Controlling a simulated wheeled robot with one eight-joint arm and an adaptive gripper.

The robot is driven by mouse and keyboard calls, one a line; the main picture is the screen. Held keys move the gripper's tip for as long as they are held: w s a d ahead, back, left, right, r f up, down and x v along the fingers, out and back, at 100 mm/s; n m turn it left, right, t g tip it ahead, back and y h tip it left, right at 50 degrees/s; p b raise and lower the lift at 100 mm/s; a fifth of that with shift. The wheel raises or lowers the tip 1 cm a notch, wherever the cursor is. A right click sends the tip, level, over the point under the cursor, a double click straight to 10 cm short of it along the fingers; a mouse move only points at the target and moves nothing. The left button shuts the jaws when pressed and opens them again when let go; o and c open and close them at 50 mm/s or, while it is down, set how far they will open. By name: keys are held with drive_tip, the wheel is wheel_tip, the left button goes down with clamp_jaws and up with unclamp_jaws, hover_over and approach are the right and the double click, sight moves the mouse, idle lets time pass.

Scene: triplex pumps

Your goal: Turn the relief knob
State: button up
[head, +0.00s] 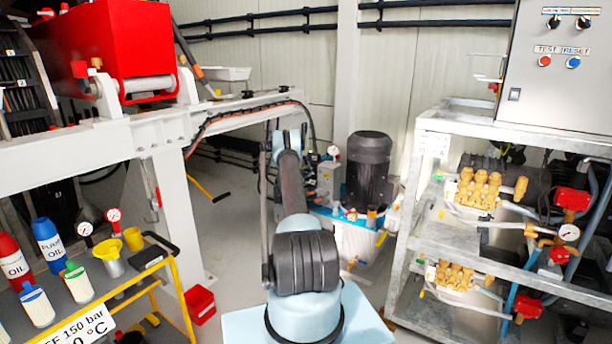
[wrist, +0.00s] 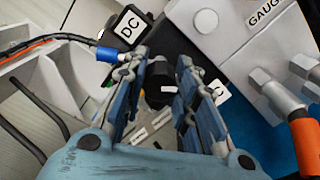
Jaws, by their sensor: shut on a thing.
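In the wrist view my gripper (wrist: 163,76) has its two blue-and-grey fingers on either side of a dark round knob (wrist: 159,95). It is shut on this knob, which I take to be the relief knob. The fingers hide the knob's sides, and no marking on it is readable enough to tell how far it is turned. In the head view my own arm hides the gripper and the knob; the arm reaches toward the hydraulic unit with the black motor (head: 369,165).
The head view shows a yellow bottle cart (head: 180,296) left and a pump rack (head: 455,125) right.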

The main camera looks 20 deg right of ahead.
drive_tip(key=shift+w+a+f, duration=0.1)
drive_tip(key=shift+a, duration=0.05)
drive_tip(key=o, duration=1.1)
drive_tip(key=shift+f, duration=0.1)
drive_tip(key=v, duration=1.2)
